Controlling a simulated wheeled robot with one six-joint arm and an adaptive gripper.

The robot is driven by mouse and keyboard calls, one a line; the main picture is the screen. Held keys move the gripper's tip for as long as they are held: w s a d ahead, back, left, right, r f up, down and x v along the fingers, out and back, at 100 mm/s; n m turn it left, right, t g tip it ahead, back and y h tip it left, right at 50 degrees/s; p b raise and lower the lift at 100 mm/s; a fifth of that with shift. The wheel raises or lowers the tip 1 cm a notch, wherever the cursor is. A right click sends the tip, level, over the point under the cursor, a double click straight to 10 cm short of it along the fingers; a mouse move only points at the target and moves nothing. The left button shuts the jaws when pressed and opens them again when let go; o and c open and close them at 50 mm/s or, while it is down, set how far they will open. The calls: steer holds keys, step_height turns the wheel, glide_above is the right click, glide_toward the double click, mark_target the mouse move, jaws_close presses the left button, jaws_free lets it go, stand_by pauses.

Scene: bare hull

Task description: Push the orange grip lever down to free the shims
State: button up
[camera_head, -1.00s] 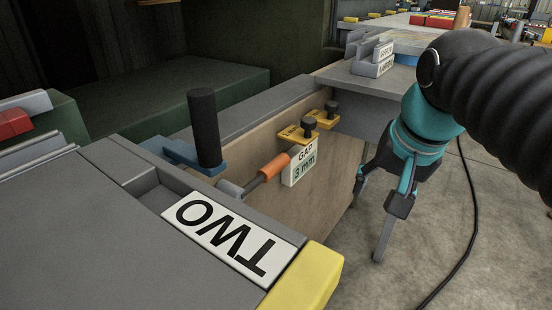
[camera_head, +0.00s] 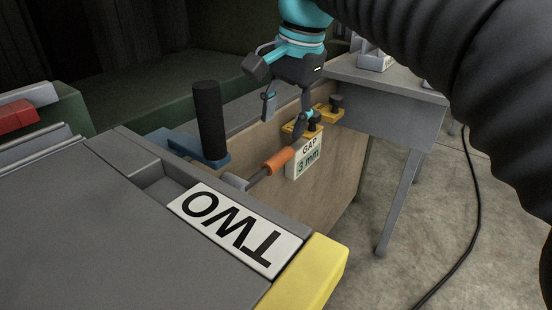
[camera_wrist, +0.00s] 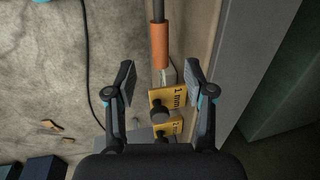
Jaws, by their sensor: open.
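The orange grip lever (camera_head: 279,160) sticks out on a grey rod along the wooden panel, beside the GAP 3 mm sign. In the wrist view the orange grip (camera_wrist: 160,46) lies beyond my fingertips, roughly in line with the space between them. Two yellow shims with black knobs, the near one (camera_head: 289,129) and the far one (camera_head: 326,113), sit at the panel's top edge. In the wrist view one shim, marked 1 mm (camera_wrist: 158,96), shows between my fingers. My gripper (camera_head: 283,119) is open and empty, pointing down over the shims. It partly hides the near shim.
A grey block with a TWO label (camera_head: 235,228) and a yellow corner (camera_head: 305,275) stands in front. A black upright post (camera_head: 209,120) on a blue base stands left of the lever. A grey table (camera_head: 390,85) stands right. Floor on the right is open, crossed by a black cable.

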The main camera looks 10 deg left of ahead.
mark_target(275, 159)
steer(key=f, duration=0.3)
steer(key=a+f+b, duration=0.1)
steer(key=f, duration=0.5)
steer(key=shift+w+a+f, duration=0.1)
steer(key=shift+w+a, duration=0.25)
steer(key=shift+w, duration=0.05)
jaws_close()
